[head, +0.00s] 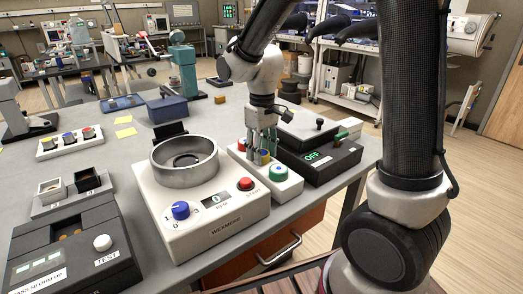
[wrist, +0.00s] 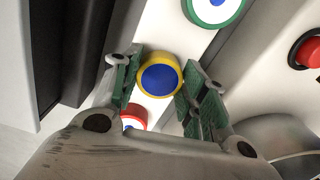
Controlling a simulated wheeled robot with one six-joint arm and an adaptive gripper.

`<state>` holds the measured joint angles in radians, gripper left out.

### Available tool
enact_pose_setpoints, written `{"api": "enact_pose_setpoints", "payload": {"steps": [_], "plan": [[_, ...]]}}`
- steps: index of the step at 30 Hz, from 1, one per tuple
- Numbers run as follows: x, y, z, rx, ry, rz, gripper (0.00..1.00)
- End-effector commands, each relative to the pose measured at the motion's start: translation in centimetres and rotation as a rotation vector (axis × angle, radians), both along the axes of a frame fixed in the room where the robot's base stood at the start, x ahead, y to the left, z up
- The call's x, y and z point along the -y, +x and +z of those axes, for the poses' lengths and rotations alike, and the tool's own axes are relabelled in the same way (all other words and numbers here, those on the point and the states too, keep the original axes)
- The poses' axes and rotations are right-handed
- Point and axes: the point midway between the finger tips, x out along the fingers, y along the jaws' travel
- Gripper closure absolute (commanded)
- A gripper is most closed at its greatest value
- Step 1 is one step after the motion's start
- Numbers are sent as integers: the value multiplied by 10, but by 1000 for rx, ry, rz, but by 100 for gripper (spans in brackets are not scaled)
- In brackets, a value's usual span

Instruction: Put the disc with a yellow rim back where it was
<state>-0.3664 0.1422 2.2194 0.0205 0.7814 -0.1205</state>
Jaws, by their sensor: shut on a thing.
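The yellow-rimmed disc with a blue centre (wrist: 160,77) is between the green-padded fingers of my gripper (wrist: 157,92). My gripper (head: 262,150) is shut on it, pointing down over the white strip (head: 288,186). The disc shows only as a small yellow patch (head: 263,157) in the head view, mostly hidden by the fingers. I cannot tell whether it rests on the strip or hangs just above it. A green-rimmed disc (head: 278,172) sits on the strip's near end. A red-rimmed disc (wrist: 133,119) is on the other side, partly hidden by my gripper in the wrist view.
Left of the strip stands a white device (head: 205,222) with a metal bowl (head: 184,172), a blue knob (head: 180,210) and a red button (head: 245,184). Right of it is a black box (head: 335,158) reading OFF. A white block with several knobs (head: 70,143) stands further left.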

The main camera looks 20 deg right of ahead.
Motion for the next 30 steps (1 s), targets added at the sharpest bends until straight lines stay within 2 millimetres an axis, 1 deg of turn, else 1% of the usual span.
{"api": "enact_pose_setpoints", "payload": {"steps": [7,8,9,11,20,23,26,30], "plan": [[0,0,-2,-1,0,0,85],[0,0,-2,-1,0,0,54],[0,0,-2,0,0,0,46],[0,0,-2,0,0,0,36],[0,0,-1,0,0,0,36],[0,0,4,2,1,0,36],[0,1,18,4,2,0,36],[0,2,50,6,2,0,36]]}}
